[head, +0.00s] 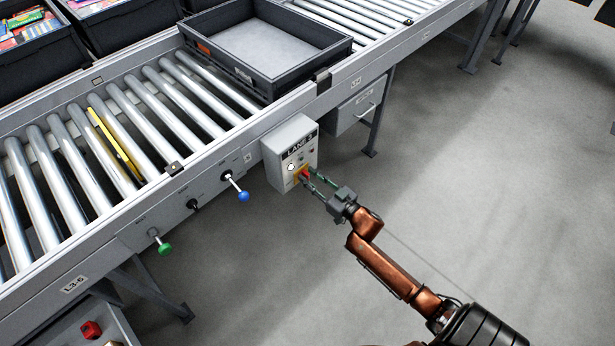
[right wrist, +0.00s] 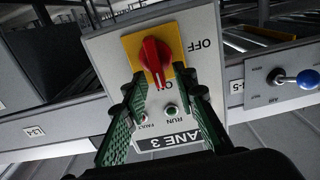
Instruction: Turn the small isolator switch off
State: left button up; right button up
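The isolator switch is a red rotary knob (right wrist: 155,62) on a yellow plate (right wrist: 181,58), set in a grey control box (head: 278,150) marked LANE 3 on the conveyor's side. In the right wrist view, the knob's long grip lies nearly upright in the picture, with OFF printed to its right. In the head view the red knob (head: 305,173) is partly hidden by my right gripper. My right gripper (head: 312,183) is open in front of the box. Its green fingers (right wrist: 165,86) stand apart, tips near either side of the knob; contact cannot be told. My left gripper is not in view.
A blue-knobbed lever (head: 243,196) and a green-knobbed lever (head: 165,248) stick out left of the box. A grey tray (head: 330,52) sits on the roller conveyor (head: 190,95). The floor on the right is clear.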

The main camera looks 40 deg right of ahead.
jog(key=shift+w, duration=0.15)
grip_shut()
dwell(0.4)
